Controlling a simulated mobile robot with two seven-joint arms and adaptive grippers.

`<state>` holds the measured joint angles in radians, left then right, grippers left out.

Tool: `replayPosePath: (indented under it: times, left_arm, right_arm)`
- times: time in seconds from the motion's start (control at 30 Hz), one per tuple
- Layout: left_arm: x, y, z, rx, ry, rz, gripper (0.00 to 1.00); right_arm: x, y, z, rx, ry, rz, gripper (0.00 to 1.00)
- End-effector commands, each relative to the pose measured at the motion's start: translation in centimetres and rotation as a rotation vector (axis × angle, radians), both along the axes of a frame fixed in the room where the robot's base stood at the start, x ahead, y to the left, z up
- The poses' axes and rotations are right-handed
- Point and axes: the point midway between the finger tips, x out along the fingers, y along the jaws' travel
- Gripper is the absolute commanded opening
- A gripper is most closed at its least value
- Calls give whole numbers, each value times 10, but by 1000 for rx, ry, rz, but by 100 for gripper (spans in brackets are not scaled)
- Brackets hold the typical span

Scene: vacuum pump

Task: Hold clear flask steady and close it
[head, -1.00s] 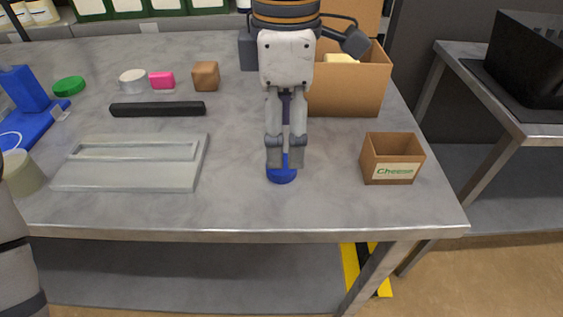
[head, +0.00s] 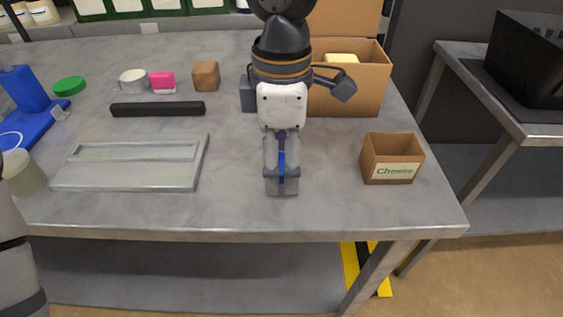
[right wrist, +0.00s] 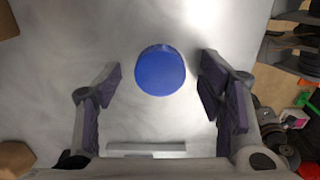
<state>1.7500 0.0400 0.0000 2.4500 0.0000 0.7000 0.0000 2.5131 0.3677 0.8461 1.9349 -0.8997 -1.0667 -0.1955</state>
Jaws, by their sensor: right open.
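A round blue lid (right wrist: 160,70) lies on the grey tabletop between the two fingers of my open right gripper (right wrist: 158,84) in the right wrist view. In the head view, the right gripper (head: 281,185) points down over the table's front part, and only a strip of blue (head: 282,162) shows between its fingers. A pale, cloudy cylinder (head: 22,173), possibly the clear flask, stands at the left edge beside my left arm. My left arm enters there, but its gripper is out of view.
A grey tray (head: 130,178) lies left of the right gripper, with a black bar (head: 158,110) behind it. A small cheese box (head: 391,170) stands to the right, and a larger cardboard box (head: 360,95) behind. A blue device (head: 28,92) stands at the left.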

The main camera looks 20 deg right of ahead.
Motion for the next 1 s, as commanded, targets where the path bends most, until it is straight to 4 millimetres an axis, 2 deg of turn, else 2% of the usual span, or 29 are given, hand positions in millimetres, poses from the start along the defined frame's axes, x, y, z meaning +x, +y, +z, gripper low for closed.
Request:
replayPosePath:
  times: [0.03,0.23,0.67,0.77,0.87,1.0]
  left_arm:
    - [0,0,0,0,0,0,0]
    - [0,0,0,0,0,0,0]
    - [0,0,0,0,1,0,0]
    - [-1,0,-1,0,3,0,0]
    - [-1,0,-1,0,5,0,0]
    - [-1,0,-1,0,3,0,0]
  right_arm:
    - [0,0,0,0,0,0,60]
    - [0,0,0,0,0,0,29]
    - [1,0,4,0,-1,-1,27]
    - [1,0,14,0,-3,-2,27]
    - [1,0,33,1,-3,-1,27]
    - [-9,26,64,-2,-7,3,27]
